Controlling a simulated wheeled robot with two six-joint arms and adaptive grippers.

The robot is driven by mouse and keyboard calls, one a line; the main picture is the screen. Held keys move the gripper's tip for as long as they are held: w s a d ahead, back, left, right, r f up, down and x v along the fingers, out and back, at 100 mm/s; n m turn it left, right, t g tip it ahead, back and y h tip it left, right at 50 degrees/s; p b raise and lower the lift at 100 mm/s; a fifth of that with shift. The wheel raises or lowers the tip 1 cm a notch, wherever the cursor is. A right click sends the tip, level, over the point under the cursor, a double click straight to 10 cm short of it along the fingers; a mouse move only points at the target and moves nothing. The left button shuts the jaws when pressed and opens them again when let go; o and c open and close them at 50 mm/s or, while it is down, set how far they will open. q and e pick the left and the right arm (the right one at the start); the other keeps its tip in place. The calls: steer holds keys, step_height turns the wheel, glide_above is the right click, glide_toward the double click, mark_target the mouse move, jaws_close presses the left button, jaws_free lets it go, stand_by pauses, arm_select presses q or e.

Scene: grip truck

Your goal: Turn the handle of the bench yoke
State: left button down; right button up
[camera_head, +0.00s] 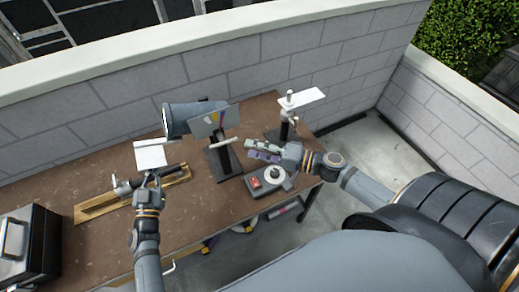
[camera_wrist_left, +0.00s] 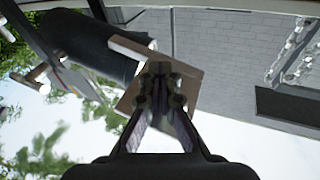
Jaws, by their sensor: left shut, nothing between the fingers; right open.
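I cannot tell for certain which part is the bench yoke. A dark upright stand (camera_head: 224,160) on the bench carries a pale, tilted bar (camera_head: 222,143) near its top, which may be the handle. My left gripper (camera_head: 150,178) is shut and empty, over the bench left of this stand. In the left wrist view its fingertips (camera_wrist_left: 160,75) meet in front of a brownish plate (camera_wrist_left: 190,88); contact is unclear. My right gripper (camera_head: 263,150) is open, to the right of the dark stand, with nothing visible between its fingers.
A grey cylinder (camera_head: 182,121) is behind the stand. A wooden board (camera_head: 95,208) lies left, a black case (camera_head: 45,245) farther left. A second stand with a white plate (camera_head: 305,98) is at the right. A dark tray (camera_head: 262,190) holds a red item (camera_head: 255,182).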

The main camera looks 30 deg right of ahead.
steer(key=shift+s+d, duration=0.4)
steer(key=shift+s, duration=0.05)
